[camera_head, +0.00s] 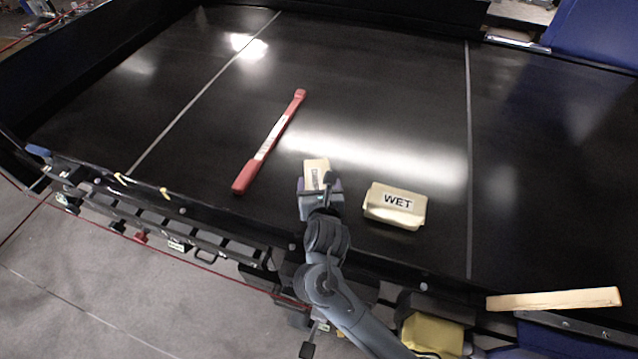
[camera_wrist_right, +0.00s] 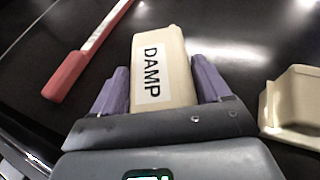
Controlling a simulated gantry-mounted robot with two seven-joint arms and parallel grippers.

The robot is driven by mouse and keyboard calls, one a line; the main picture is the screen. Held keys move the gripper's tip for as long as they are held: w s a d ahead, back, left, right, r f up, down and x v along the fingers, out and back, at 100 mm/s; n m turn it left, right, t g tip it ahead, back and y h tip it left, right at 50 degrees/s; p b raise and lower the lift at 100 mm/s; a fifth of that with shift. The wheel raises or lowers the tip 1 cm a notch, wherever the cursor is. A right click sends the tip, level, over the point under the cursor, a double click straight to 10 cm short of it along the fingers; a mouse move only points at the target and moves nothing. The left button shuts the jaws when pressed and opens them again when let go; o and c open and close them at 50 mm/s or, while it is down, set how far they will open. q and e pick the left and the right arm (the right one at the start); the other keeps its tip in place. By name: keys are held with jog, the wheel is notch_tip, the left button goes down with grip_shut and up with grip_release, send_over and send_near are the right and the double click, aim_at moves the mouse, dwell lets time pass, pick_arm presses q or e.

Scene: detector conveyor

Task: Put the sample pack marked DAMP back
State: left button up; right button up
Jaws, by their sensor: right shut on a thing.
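The cream sample pack marked DAMP (camera_head: 316,170) is over the black conveyor, between the fingers of my right gripper (camera_head: 320,186). In the right wrist view the DAMP pack (camera_wrist_right: 163,65) shows its label upward, with the purple fingers of the right gripper (camera_wrist_right: 163,92) on both sides, shut on it. Whether the pack touches the belt is hard to tell. My left gripper is in neither view.
A cream pack marked WET (camera_head: 395,206) lies just right of my right gripper. A red bar with a white label (camera_head: 270,141) lies to the left. A wooden strip (camera_head: 554,299) lies at the conveyor's near right edge. The belt (camera_head: 390,90) beyond is clear.

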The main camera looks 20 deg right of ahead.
aim_at(319, 184)
jog(key=shift+f, duration=0.1)
jog(key=o, duration=1.5)
jog(key=shift+r, duration=0.25)
jog(key=shift+p+v, duration=1.2)
jog(key=shift+v, duration=1.5)
jog(key=shift+s+f, duration=0.1)
